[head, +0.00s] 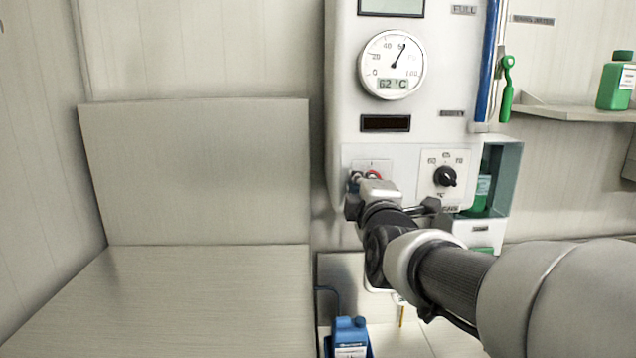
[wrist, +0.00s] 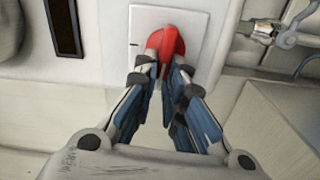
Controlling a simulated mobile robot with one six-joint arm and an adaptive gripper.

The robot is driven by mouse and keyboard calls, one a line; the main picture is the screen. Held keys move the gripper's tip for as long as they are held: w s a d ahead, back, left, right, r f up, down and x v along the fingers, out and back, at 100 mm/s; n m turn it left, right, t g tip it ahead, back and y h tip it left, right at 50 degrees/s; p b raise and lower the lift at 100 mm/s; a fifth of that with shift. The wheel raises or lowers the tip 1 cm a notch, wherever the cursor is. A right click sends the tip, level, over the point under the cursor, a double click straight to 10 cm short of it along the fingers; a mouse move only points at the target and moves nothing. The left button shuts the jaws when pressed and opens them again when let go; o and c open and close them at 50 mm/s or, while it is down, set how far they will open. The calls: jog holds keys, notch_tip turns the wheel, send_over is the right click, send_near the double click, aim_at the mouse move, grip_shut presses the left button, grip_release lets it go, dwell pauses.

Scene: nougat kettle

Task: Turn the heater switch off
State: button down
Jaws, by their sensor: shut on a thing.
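The heater switch is a red lever on a white plate (wrist: 195,28); the red lever (wrist: 165,42) shows at the top middle of the wrist view. My gripper (wrist: 162,66) is shut on the red lever, one fingertip on each side of it. In the head view my gripper (head: 366,181) reaches the same plate on the lower left of the kettle's panel, with a bit of red (head: 374,174) showing past it. The fingers hide part of the lever, and I cannot tell its on or off position.
Right of the switch is a black dial (head: 445,177). Above are a dark display (head: 386,124) and a gauge (head: 392,64) reading 62 C. A green-handled tool (head: 507,90) hangs at the right. A blue bottle (head: 348,336) stands below. The left counter (head: 200,300) is clear.

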jog(key=shift+f+n, duration=0.15)
jog(key=shift+n, duration=0.45)
jog(key=c, duration=1.7)
grip_release()
jog(key=shift+o, duration=0.2)
jog(key=s, duration=1.2)
